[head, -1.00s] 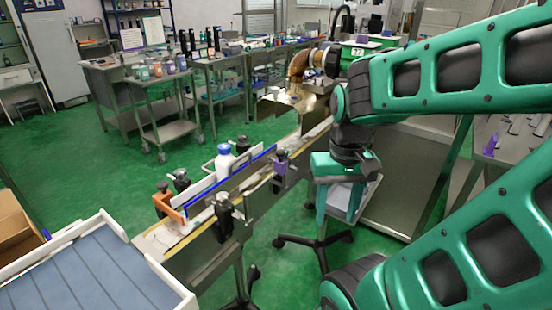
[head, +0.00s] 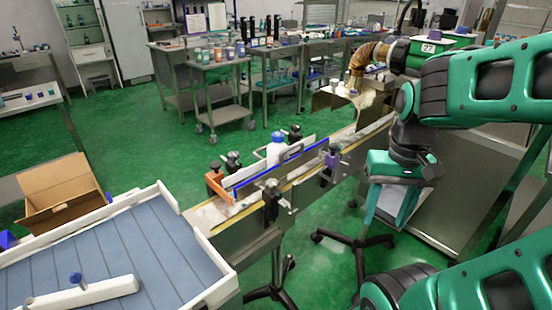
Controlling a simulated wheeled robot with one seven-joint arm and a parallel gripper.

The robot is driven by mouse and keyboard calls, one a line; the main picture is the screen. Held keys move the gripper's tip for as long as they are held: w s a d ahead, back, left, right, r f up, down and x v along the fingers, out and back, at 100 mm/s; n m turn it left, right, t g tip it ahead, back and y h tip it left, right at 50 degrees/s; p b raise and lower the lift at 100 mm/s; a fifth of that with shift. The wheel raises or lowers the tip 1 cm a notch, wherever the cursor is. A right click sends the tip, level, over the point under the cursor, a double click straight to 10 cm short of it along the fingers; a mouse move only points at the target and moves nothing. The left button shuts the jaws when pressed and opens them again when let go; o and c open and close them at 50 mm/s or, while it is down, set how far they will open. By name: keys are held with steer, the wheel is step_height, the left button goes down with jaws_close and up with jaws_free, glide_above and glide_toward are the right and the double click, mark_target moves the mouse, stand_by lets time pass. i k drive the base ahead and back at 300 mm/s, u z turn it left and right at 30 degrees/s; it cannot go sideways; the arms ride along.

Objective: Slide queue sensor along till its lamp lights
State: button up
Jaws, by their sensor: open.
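A small purple device with a dark clamp (head: 331,160) sits on the near side rail of the narrow conveyor (head: 240,232); it looks like the queue sensor, but I cannot be sure. No lit lamp can be made out on it. A white bottle with a blue cap (head: 276,150) stands on the conveyor beside the blue-edged guide (head: 253,176). My gripper (head: 390,206) hangs pointing down, to the right of the purple device and apart from it. Its green fingers are open, and I see nothing held between them.
An orange bracket (head: 215,187) and a black clamp (head: 271,200) sit near the conveyor's left end. A blue-grey tray table (head: 120,250) with a white bar (head: 85,294) adjoins at left, a cardboard box (head: 62,194) behind it. A metal cabinet (head: 450,190) stands right of my gripper.

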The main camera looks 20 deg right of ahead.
mark_target(331, 158)
steer(key=z, duration=0.95)
steer(key=k, duration=0.35)
steer(key=u, duration=0.9)
